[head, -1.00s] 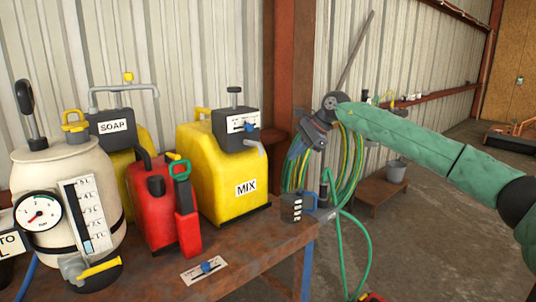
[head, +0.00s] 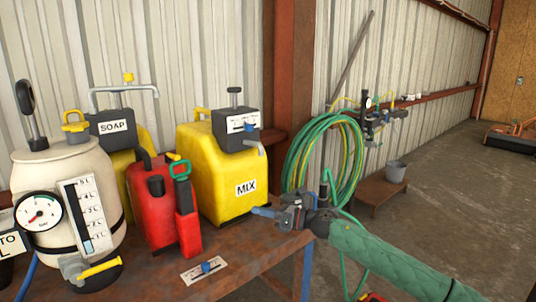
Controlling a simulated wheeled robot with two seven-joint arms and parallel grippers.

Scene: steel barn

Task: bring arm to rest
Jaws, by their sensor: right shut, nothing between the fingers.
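My right arm, in a green sleeve, comes in from the lower right. Its gripper (head: 262,211) is shut and empty, pointing left over the right end of the rusty workbench (head: 235,262), just in front of the yellow MIX container (head: 218,180). The gripper and wrist cover the spot where a small dark cup with a blue handle showed earlier. I cannot tell whether the gripper touches anything there. My left gripper is not in view.
On the bench stand a cream pressure tank (head: 75,190) with a gauge, a yellow SOAP container (head: 125,160) and a red can (head: 150,205). A green hose coil (head: 318,165) hangs on the wall. A grey bucket (head: 395,171) sits on a low brown stand (head: 372,192).

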